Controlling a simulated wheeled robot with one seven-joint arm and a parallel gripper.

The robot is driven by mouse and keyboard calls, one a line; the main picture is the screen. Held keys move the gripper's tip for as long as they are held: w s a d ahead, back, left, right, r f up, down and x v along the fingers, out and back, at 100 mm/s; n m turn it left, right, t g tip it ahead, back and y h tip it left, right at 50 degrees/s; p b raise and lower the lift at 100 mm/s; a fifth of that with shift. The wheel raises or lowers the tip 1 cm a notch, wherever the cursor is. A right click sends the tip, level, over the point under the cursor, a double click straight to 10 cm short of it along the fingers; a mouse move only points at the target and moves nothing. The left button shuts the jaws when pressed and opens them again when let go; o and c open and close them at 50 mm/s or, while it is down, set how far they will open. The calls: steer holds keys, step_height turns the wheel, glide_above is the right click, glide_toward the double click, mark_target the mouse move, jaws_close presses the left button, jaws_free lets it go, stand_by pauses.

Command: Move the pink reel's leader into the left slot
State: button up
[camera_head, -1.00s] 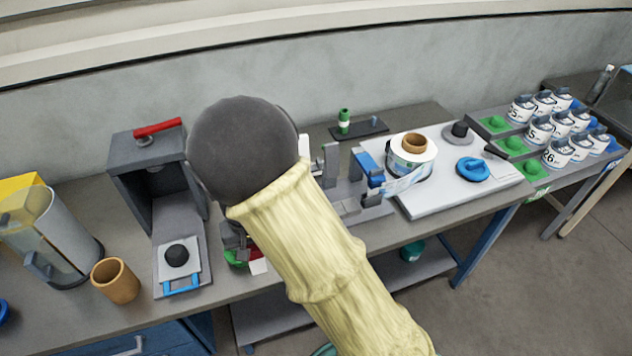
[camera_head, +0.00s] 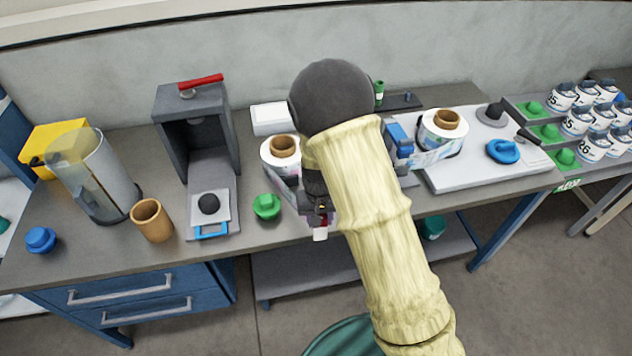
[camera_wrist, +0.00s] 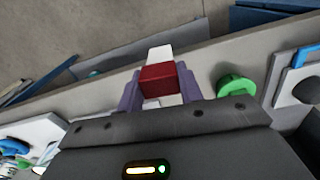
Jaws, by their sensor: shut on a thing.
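My gripper (camera_wrist: 158,84) is shut on a small red block (camera_wrist: 157,78) with a white piece (camera_wrist: 160,53) sticking out past it. In the head view the gripper (camera_head: 320,210) is over the bench's front edge, with the white piece (camera_head: 320,234) below it. A white reel with a brown core (camera_head: 283,148) stands just behind and left of the gripper. A second white reel with blue print (camera_head: 444,126) is to the right. No pink reel is clearly visible. I cannot make out the left slot; my arm covers much of the middle fixture.
A green knob (camera_head: 266,206) stands just left of the gripper; it also shows in the wrist view (camera_wrist: 236,88). A grey press with a red handle (camera_head: 197,110), a brown cup (camera_head: 152,220) and a clear cylinder (camera_head: 95,178) are further left. A white board (camera_head: 470,170) lies right.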

steer(key=shift+m, duration=0.8)
steer(key=d+f, duration=0.3)
steer(key=d, duration=0.2)
steer(key=d+f, duration=0.3)
steer(key=d, duration=0.1)
steer(key=w+d+f, duration=0.1)
steer(key=d+f, duration=0.2)
steer(key=d, duration=0.2)
steer(key=shift+d, duration=0.35)
steer(key=shift+c, duration=0.3)
steer(key=shift+s+d+f, duration=0.1)
steer(key=shift+d, duration=0.15)
